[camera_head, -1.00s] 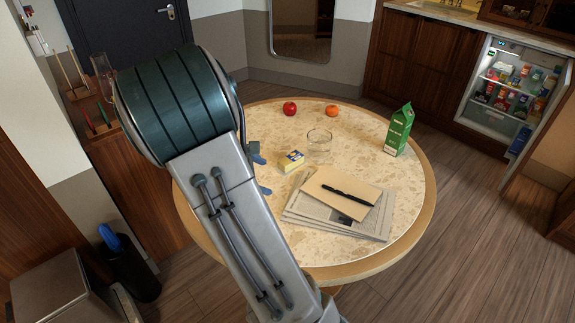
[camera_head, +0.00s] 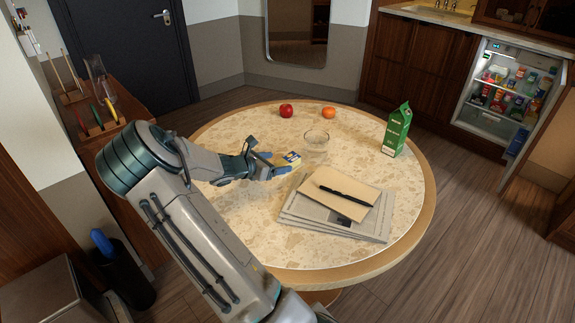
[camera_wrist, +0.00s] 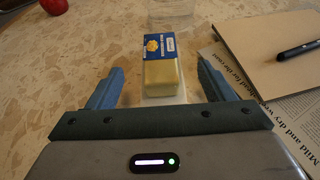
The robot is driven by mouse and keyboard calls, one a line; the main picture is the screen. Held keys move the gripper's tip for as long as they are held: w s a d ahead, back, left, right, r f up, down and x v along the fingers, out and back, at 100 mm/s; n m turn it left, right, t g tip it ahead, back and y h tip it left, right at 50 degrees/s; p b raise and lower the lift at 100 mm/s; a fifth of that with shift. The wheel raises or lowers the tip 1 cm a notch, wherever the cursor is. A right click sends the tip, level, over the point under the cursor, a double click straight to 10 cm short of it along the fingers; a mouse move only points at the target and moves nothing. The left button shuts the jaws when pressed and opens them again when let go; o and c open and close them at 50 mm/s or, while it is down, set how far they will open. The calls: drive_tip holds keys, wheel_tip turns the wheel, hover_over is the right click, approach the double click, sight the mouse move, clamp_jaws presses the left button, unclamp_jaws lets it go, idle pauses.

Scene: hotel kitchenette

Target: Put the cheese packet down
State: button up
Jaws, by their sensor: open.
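The cheese packet (camera_head: 291,159) is a small yellow block with a blue and white label. It rests on the round stone-topped table (camera_head: 235,230). In the wrist view the packet (camera_wrist: 163,72) lies ahead of and partly between my two blue fingers, with gaps on both sides. My gripper (camera_head: 268,165) is open just left of the packet in the head view; it also shows in the wrist view (camera_wrist: 160,85). The gripper partly hides the packet's left side in the head view.
A clear glass (camera_head: 316,142) stands just behind the packet. A notebook (camera_head: 345,185) with a black pen lies on newspapers (camera_head: 310,222) to the right. A green carton (camera_head: 397,130), a red apple (camera_head: 286,110) and an orange (camera_head: 329,113) stand farther off. The table's front left is clear.

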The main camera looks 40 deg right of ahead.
sight(288, 159)
drive_tip(key=shift+x, duration=3.1)
drive_tip(key=shift+r, duration=0.25)
drive_tip(key=c, duration=1.4)
